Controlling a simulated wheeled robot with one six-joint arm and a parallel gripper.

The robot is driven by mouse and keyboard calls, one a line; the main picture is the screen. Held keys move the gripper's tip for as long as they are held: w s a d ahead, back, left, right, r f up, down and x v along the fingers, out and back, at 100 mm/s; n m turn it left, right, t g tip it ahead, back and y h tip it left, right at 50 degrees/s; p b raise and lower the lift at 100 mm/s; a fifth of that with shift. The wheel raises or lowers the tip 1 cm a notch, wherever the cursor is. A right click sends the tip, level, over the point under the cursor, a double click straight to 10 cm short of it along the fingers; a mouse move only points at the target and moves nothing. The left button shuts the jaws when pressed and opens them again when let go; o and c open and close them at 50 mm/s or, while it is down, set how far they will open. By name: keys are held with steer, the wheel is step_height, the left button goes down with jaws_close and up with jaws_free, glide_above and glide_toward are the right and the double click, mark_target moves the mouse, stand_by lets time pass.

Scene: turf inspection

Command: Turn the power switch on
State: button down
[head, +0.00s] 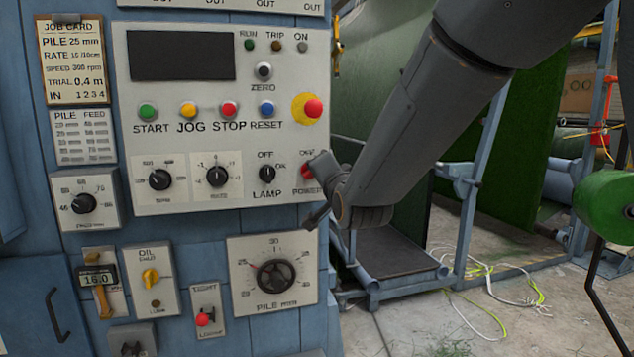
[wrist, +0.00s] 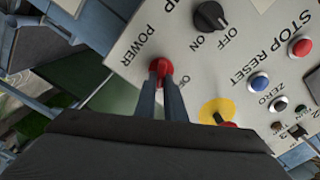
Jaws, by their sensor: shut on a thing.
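The power switch is a red knob at the lower right of the white control panel. It shows in the wrist view (wrist: 160,66), and only its left part shows in the head view (head: 306,171). My gripper (wrist: 161,84) has its two fingers closed on the sides of the red knob. In the head view my gripper (head: 317,166) meets the panel's right edge and partly covers the POWER label. I cannot tell which way the knob points. The ON lamp (head: 302,47) looks grey and the display (head: 181,56) is dark.
The lamp knob (head: 267,173) sits just left of the power switch. The red emergency button (head: 313,108) on its yellow disc is above it. The large pile dial (head: 272,274) is below. A green turf roll (head: 607,206) and loose cables lie to the right.

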steer(key=m+b, duration=0.1)
steer(key=m, duration=0.1)
steer(key=m+b, duration=0.4)
steer(key=shift+d+f, duration=0.1)
steer(key=shift+f, duration=0.25)
steer(key=shift+m, duration=0.3)
steer(key=c, duration=1.8)
jaws_free()
steer(key=shift+c, duration=0.2)
steer(key=b+v, duration=0.1)
steer(key=v, duration=0.6)
steer(key=shift+s, duration=0.4)
steer(key=shift+d, duration=0.15)
